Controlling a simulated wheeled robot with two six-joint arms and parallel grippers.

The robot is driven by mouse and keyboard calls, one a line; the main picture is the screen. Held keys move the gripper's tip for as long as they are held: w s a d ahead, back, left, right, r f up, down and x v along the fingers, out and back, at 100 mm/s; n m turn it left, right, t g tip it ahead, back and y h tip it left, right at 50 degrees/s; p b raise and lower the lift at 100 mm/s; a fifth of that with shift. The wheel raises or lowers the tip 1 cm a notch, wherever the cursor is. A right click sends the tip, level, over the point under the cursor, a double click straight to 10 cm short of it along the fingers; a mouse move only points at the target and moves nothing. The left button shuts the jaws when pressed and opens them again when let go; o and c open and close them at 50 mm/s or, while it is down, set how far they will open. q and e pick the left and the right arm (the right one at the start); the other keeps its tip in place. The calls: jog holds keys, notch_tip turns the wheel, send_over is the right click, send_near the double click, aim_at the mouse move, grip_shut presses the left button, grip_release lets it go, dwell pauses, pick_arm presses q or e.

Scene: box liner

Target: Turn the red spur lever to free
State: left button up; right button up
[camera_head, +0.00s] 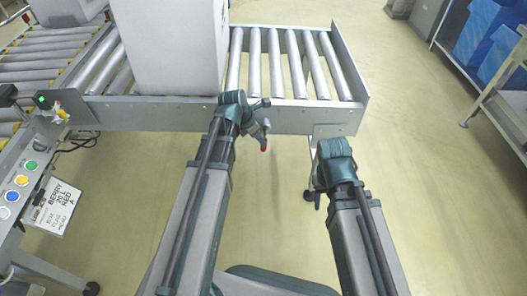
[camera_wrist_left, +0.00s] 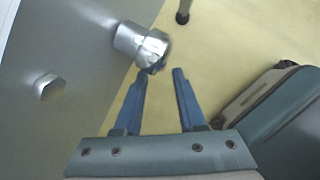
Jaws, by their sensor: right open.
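The lever shows in the head view as a small red tip (camera_head: 263,147) hanging below the front rail of the conveyor, close to my left gripper (camera_head: 260,128). In the left wrist view a shiny metal hub (camera_wrist_left: 142,45) sticks out from a grey plate, with a small speck of red at its lower end; most of the lever is hidden. My left gripper's two blue fingers (camera_wrist_left: 160,82) are apart, with their tips just below the hub. I cannot tell if a finger touches it. My right gripper (camera_head: 335,158) is at the end of the right arm, its fingers mostly hidden.
A roller conveyor (camera_head: 345,82) runs across the back and carries a large pale box (camera_head: 172,45). A control panel with coloured buttons (camera_head: 22,180) and a label card (camera_head: 55,205) are at the left. A rack with blue bins (camera_head: 490,45) stands far right. The floor right of centre is clear.

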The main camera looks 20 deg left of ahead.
pick_arm(q)
jog(key=b+x, duration=0.4)
jog(key=x, duration=0.2)
jog(key=shift+f+b, duration=0.15)
jog(key=shift+b, duration=0.25)
grip_shut()
dwell(1.0)
